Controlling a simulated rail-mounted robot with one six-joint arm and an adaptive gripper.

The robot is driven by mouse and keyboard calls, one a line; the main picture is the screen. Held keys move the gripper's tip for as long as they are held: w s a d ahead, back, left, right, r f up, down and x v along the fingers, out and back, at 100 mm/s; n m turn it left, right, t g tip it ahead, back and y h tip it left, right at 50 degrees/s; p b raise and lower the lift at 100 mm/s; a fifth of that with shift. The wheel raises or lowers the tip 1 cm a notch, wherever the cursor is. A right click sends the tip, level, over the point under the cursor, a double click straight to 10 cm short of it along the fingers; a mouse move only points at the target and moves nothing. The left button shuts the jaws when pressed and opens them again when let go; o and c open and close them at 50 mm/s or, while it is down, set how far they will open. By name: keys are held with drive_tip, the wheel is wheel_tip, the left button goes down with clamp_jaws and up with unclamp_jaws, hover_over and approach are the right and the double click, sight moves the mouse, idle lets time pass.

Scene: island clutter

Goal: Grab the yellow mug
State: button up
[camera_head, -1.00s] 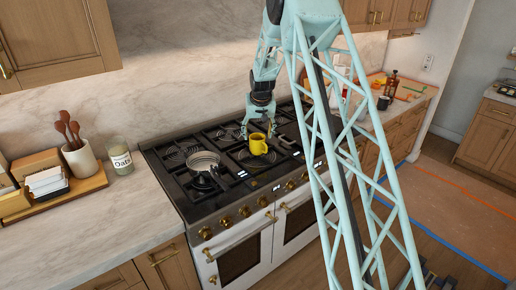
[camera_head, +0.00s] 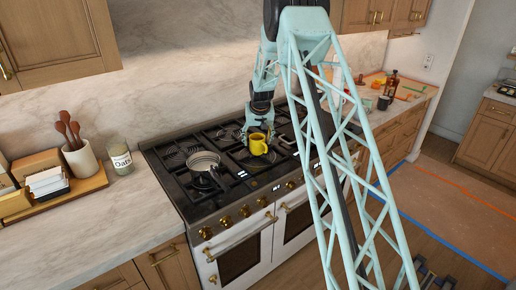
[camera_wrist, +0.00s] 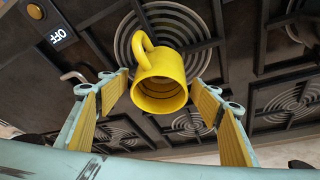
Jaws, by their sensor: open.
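The yellow mug (camera_head: 258,145) stands on the stovetop, near the front and right of a metal pot. In the wrist view the yellow mug (camera_wrist: 160,80) shows its open rim toward the camera, with its handle toward the upper left. In the wrist view my gripper (camera_wrist: 160,103) is open, with one yellow-padded finger on each side of the mug's near end. There are gaps between the pads and the mug.
A metal pot (camera_head: 204,164) sits on the stove (camera_head: 178,190) left of the mug. An oats jar (camera_head: 121,159) and a wooden tray (camera_head: 95,183) with boxes and a utensil crock stand on the left counter. Bottles and cups stand on the right counter.

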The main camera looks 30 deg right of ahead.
drive_tip(key=shift+c, duration=0.7)
drive_tip(key=c, duration=1)
drive_tip(key=shift+o, duration=0.2)
drive_tip(key=shift+r, duration=0.15)
drive_tip(key=shift+r, duration=1.55)
drive_tip(key=shift+s+r, duration=0.1)
drive_tip(key=s+a, duration=0.2)
drive_tip(key=s, duration=0.5)
drive_tip(key=s+a+r+b, duration=0.1)
drive_tip(key=s+a, duration=0.1)
drive_tip(key=s, duration=0.6)
drive_tip(key=shift+a+r+b, duration=0.2)
drive_tip(key=shift+r+b, duration=0.05)
drive_tip(key=shift+b, duration=0.05)
